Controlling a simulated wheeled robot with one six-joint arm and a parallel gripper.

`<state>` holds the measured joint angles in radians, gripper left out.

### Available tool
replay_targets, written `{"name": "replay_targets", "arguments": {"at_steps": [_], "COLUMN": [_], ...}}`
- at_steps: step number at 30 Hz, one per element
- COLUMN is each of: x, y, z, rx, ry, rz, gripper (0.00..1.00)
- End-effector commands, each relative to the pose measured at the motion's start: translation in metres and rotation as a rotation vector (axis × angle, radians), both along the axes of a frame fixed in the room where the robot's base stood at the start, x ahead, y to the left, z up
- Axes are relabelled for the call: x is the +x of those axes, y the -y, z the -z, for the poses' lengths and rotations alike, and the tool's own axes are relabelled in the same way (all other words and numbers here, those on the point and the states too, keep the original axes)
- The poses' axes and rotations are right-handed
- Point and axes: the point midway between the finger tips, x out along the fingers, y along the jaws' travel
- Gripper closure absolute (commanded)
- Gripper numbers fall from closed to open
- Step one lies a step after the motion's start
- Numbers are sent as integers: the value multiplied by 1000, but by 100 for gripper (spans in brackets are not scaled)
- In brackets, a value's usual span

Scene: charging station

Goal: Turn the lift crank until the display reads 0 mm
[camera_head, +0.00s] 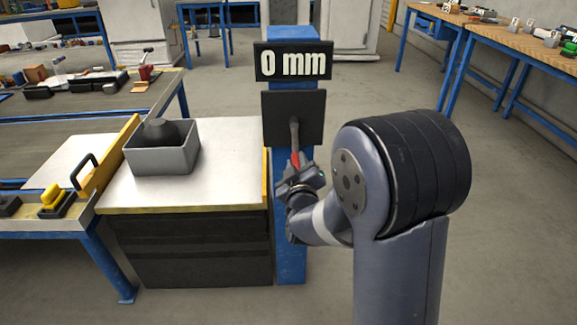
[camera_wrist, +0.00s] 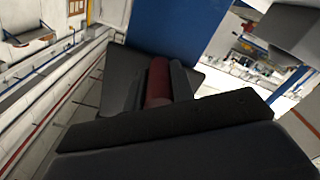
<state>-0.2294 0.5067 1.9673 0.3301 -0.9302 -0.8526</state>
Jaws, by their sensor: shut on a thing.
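The display (camera_head: 293,61) on top of the blue post reads 0 mm in the head view. Below it is a dark square plate (camera_head: 283,107) with the lift crank (camera_head: 295,132) in front, its grey arm hanging down to a red handle. My gripper (camera_head: 299,172) is at the red handle and shut on it. In the wrist view the dark red handle (camera_wrist: 158,82) sits between the two dark fingers of my gripper (camera_wrist: 160,90). The lower end of the handle is hidden by the gripper.
A white-topped cabinet (camera_head: 232,185) with a grey open bin (camera_head: 165,158) stands left of the blue post (camera_head: 290,262). A conveyor-like table (camera_head: 75,130) is further left. A workbench (camera_head: 520,42) is at the back right. The floor right of the post is clear.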

Motion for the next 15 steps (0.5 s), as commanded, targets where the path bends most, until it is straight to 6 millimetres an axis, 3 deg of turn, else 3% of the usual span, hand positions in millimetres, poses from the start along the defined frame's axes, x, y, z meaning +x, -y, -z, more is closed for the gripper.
{"name": "replay_targets", "arguments": {"at_steps": [6,15], "x": [-1,-1], "y": [13,21], "z": [0,-3], "rx": [-124,-117], "ry": [-7,-6], "rz": [3,4], "gripper": [100,100]}}
